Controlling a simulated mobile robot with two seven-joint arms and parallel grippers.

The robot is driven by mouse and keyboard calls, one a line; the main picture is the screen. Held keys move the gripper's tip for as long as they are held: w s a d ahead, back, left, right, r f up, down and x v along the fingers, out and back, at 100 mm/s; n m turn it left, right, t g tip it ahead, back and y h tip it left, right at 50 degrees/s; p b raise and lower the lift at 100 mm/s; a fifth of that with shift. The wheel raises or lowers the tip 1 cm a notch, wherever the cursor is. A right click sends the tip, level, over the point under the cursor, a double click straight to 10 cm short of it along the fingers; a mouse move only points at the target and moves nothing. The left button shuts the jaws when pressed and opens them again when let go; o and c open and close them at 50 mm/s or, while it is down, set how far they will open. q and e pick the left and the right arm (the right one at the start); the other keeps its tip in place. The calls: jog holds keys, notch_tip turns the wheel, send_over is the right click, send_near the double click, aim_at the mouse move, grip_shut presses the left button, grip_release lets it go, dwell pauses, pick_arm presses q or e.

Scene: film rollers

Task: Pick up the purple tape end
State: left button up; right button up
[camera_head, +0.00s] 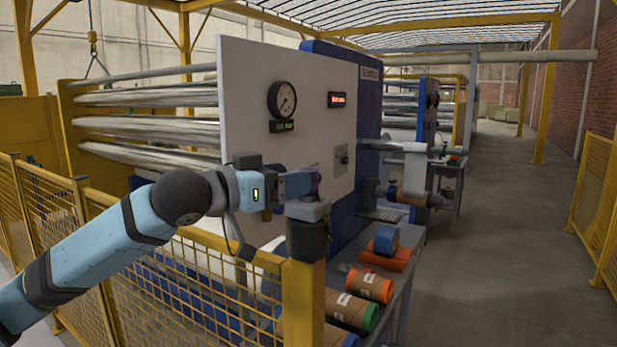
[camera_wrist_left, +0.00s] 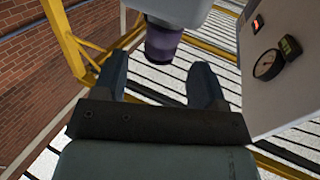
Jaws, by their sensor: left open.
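The purple tape end (camera_wrist_left: 163,46) shows in the left wrist view as a dark purple rounded piece on a grey holder (camera_wrist_left: 178,12). In the head view only a small purple patch (camera_head: 314,170) shows above the grey post cap (camera_head: 308,210), partly behind my gripper. My left gripper (camera_head: 301,183) is open and empty beside the tape end. In the left wrist view its two fingers (camera_wrist_left: 160,66) stand to either side of the purple piece, with gaps visible. I cannot tell how deep the piece lies between them. My right gripper is not in view.
A yellow mesh fence (camera_head: 215,285) runs below my left arm. A white machine panel (camera_head: 250,120) with a gauge (camera_head: 282,101) stands behind the gripper. A grey table (camera_head: 405,262) holds orange, green and blue rolls. The floor on the right is clear.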

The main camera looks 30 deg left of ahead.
aim_at(316, 173)
pick_arm(q)
jog(key=shift+w+d, duration=0.3)
jog(key=shift+w, duration=0.3)
jog(key=p+x, duration=0.1)
jog(key=x, duration=0.3)
jog(key=shift+w, duration=0.15)
jog(key=shift+w+d+f, duration=0.1)
jog(key=shift+w+d, duration=0.2)
jog(key=shift+w, duration=0.05)
jog(key=shift+s+a, duration=0.1)
jog(key=c, duration=1.2)
notch_tip(316, 173, up, 20)
jog(key=shift+p, duration=0.7)
